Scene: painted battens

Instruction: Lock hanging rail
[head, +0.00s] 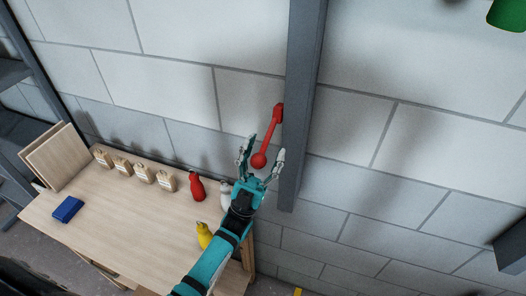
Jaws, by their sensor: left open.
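A red lever (269,134) with a round knob (259,160) at its lower end is mounted on the side of a dark grey vertical post (303,100). The lever hangs down and slants to the left. My left gripper (262,158) is open, with its fingers pointing up the picture, one on each side of the knob. I cannot tell whether a finger touches the knob. My right gripper is not in view. No hanging rail can be made out for certain.
A wooden table (120,215) stands at the lower left. On it are a red bottle (196,187), a yellow bottle (204,235), a whitish bottle partly hidden by my gripper, several tan blocks (142,173), a blue box (67,209) and leaning boards (55,157). A block wall stands behind.

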